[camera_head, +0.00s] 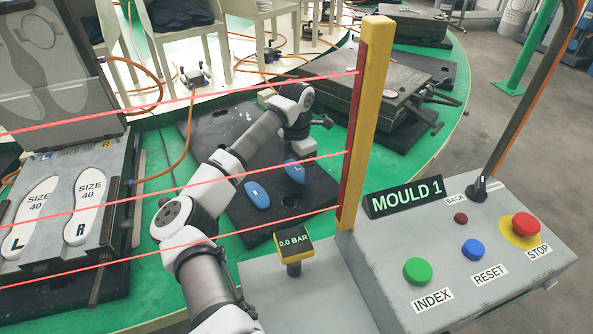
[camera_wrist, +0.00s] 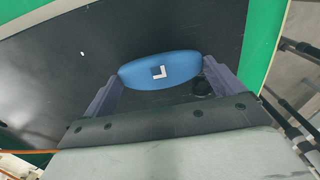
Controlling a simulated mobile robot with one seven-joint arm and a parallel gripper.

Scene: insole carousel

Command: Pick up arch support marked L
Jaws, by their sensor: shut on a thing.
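The arch support marked L (camera_wrist: 160,71) is a blue oval pad with a white L mark, seen in the wrist view. My gripper (camera_wrist: 163,80) is shut on it, with one finger at each end of the pad. In the head view the held support (camera_head: 294,173) is under my gripper (camera_head: 295,161), over the dark plate. I cannot tell whether it touches the plate. A second blue support (camera_head: 257,194) lies on the plate to the left of it, its mark too small to read.
An open mould (camera_head: 100,235) with two white insoles marked L and R stands at left. Red light beams cross in front, ending at a yellow post (camera_head: 361,120). A grey control panel (camera_head: 450,245) with buttons is at front right. Another closed mould (camera_head: 375,90) stands behind.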

